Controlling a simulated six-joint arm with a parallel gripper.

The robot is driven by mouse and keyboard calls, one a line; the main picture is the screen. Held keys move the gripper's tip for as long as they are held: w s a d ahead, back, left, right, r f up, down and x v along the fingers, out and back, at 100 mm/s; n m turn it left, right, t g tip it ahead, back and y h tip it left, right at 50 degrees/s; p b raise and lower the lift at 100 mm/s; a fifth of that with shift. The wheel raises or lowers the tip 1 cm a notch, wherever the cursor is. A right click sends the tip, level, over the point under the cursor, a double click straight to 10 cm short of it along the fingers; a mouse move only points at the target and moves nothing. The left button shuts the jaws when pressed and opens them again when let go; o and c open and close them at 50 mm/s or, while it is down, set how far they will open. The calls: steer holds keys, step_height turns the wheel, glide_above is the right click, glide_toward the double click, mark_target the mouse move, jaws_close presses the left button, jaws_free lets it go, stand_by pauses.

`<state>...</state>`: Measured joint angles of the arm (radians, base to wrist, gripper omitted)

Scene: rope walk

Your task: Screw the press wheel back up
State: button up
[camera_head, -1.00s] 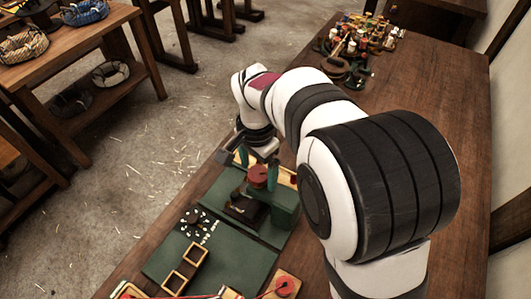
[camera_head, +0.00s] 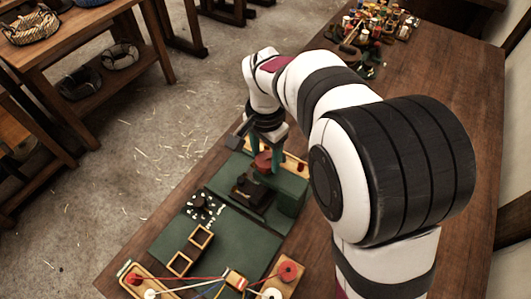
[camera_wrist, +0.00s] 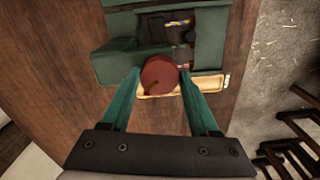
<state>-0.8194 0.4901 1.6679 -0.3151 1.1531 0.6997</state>
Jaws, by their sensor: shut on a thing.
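The press wheel (camera_wrist: 160,76) is a round dark red knob on top of the green press (camera_head: 291,192). It also shows in the head view (camera_head: 263,162). My gripper (camera_wrist: 158,78) has its two green fingers on either side of the wheel and is shut on it; in the head view it (camera_head: 266,158) comes down on the wheel from above. A dark block (camera_head: 250,187) sits at the front of the press. The underside of the wheel and its screw are hidden.
Green mats (camera_head: 224,245) lie on the wooden bench with two small wooden frames and scattered black and white pieces. A tray with coloured cords (camera_head: 150,282) is at the near edge. Cluttered small items (camera_head: 375,30) stand at the far end.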

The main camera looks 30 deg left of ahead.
steer(key=n, duration=0.7)
steer(key=shift+n, duration=0.3)
steer(key=n, duration=1.4)
steer(key=shift+n, duration=0.3)
steer(key=n, duration=0.6)
steer(key=shift+n, duration=0.6)
steer(key=o, duration=1.4)
steer(key=shift+c, duration=0.2)
